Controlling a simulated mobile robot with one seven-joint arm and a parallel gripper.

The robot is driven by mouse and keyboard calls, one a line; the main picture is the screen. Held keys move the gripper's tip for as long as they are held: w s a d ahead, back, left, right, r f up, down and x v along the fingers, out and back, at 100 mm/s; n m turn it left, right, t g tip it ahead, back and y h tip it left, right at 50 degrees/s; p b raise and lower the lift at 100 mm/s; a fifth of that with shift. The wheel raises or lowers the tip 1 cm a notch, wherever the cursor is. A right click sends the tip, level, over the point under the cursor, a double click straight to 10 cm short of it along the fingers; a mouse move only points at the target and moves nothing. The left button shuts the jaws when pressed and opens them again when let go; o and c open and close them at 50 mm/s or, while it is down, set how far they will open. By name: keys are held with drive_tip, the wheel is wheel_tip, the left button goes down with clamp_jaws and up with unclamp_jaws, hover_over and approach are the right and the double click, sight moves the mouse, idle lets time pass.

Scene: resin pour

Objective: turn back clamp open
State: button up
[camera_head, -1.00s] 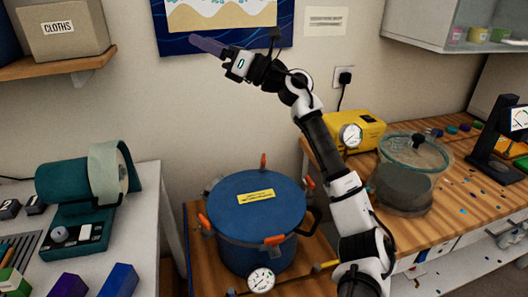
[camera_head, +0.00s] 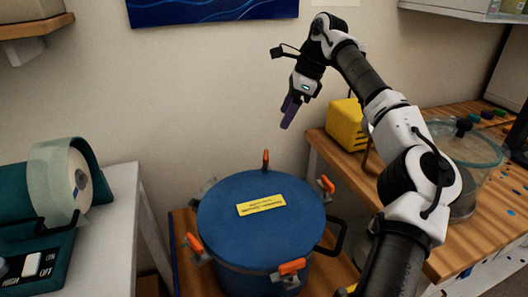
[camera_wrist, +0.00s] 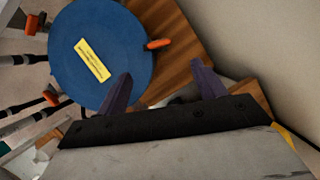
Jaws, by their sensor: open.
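The blue round pot (camera_head: 262,215) has a flat lid with a yellow label and orange-handled clamps around its rim. The back clamp (camera_head: 265,158) stands upright at the lid's far edge, on the wall side. It also shows in the wrist view (camera_wrist: 158,44) as an orange handle at the lid's edge. My gripper (camera_head: 288,112) points down, above and a little right of the back clamp, apart from it. Its two purple fingers (camera_wrist: 163,72) are spread and empty in the wrist view.
Other orange clamps sit at the lid's right (camera_head: 326,184), front left (camera_head: 194,244) and front right (camera_head: 291,267). A yellow box (camera_head: 345,125) and a glass vessel stand on the right bench. The wall is close behind the pot.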

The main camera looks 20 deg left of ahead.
sight(265, 154)
drive_tip(key=p+x, duration=0.1)
drive_tip(key=x, duration=1.2)
drive_tip(key=shift+s+f, duration=0.1)
drive_tip(key=shift+s, duration=0.1)
drive_tip(key=c, duration=1)
